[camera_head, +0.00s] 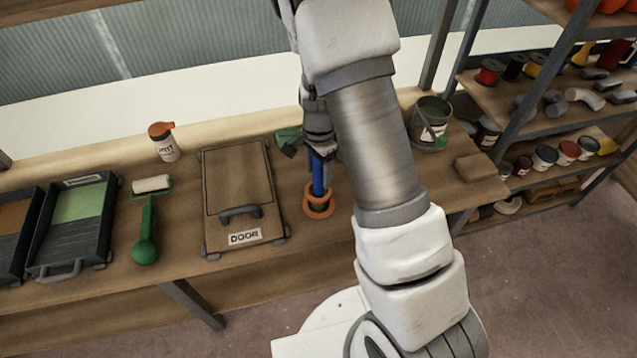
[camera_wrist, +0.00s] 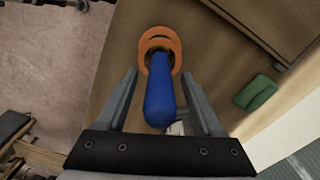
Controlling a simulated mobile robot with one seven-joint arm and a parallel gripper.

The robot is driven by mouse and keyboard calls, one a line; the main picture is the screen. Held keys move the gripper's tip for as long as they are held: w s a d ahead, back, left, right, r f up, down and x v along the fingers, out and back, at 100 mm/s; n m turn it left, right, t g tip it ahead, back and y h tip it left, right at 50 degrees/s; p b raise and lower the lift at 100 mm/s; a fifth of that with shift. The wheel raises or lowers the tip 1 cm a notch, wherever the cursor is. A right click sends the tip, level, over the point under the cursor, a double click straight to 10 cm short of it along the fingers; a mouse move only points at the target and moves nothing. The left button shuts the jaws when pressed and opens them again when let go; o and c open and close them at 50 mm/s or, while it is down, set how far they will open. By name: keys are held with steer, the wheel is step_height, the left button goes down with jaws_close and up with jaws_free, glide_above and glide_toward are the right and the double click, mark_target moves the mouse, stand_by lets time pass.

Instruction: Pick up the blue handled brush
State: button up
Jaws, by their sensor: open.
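The blue handled brush (camera_head: 318,175) stands upright in an orange ringed holder (camera_head: 319,209) on the wooden bench; only its blue handle shows clearly. In the wrist view the blue handle (camera_wrist: 161,92) points toward the camera, with the orange rings (camera_wrist: 175,44) beyond it. My gripper (camera_head: 313,152) is above the holder at the handle's upper end. In the wrist view my gripper (camera_wrist: 164,75) is open, with one finger on each side of the handle. I see gaps between the fingers and the handle. The brush's lower end is hidden in the holder.
A box labelled DOOR (camera_head: 239,184) lies close left of the holder. A green roller (camera_head: 147,225), trays (camera_head: 75,222) and an orange-capped bottle (camera_head: 163,142) are further left. A metal bucket (camera_head: 430,122) and a wooden block (camera_head: 476,167) are right. Loaded shelves (camera_head: 566,115) stand at far right.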

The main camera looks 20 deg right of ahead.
jaws_close()
stand_by(0.3)
